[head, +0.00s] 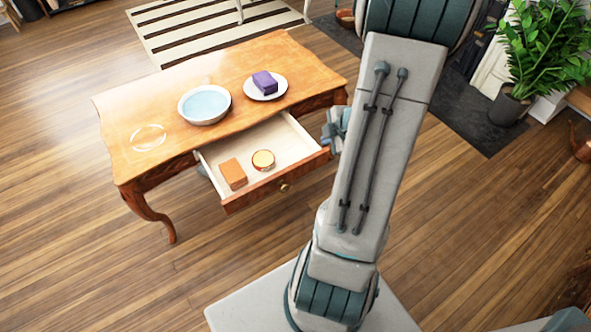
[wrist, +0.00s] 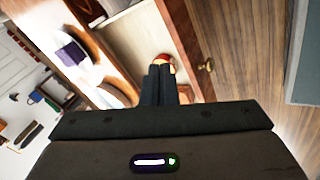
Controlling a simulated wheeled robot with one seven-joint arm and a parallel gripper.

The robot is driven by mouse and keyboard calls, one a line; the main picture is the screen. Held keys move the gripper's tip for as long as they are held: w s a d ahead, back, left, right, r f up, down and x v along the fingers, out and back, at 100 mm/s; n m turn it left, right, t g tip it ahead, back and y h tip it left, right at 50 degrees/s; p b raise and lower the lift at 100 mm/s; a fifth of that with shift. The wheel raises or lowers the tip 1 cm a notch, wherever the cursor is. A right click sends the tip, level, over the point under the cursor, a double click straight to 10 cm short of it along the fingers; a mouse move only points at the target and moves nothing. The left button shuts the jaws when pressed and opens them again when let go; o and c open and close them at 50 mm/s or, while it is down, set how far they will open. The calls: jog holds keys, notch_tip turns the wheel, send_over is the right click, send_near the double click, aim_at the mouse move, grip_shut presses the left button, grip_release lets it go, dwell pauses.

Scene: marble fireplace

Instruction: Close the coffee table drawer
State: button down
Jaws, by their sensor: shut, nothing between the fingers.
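The wooden coffee table (head: 130,108) stands left of my arm. Its drawer (head: 278,182) is pulled out toward me, with a small round knob (head: 284,187) on the front. Inside lie an orange block (head: 233,174) and a round red-rimmed tin (head: 263,160). My gripper (head: 333,140) is near the drawer's right end, partly hidden by my arm. In the wrist view, its shut fingers (wrist: 160,72) overlap the view of the open drawer, with the tin partly behind them and the knob (wrist: 209,65) to their right. I cannot tell whether they touch the drawer.
On the tabletop are a bowl of pale blue liquid (head: 204,104) and a white plate (head: 277,94) with a purple block (head: 264,82). A striped rug (head: 180,35) lies behind. A potted plant (head: 508,106) stands at right. The wooden floor left of the table is clear.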

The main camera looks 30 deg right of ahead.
jog(key=s+a+f+n+g+y+b, duration=0.1)
jog(key=s+a+f+n+y, duration=0.25)
jog(key=s+f, duration=0.2)
jog(key=b, duration=0.8)
send_near(290, 175)
jog(key=shift+m+y, duration=0.25)
jog(key=shift+m, duration=0.1)
jog(key=x, duration=0.5)
jog(key=shift+d+f, duration=0.1)
jog(key=shift+p, duration=0.35)
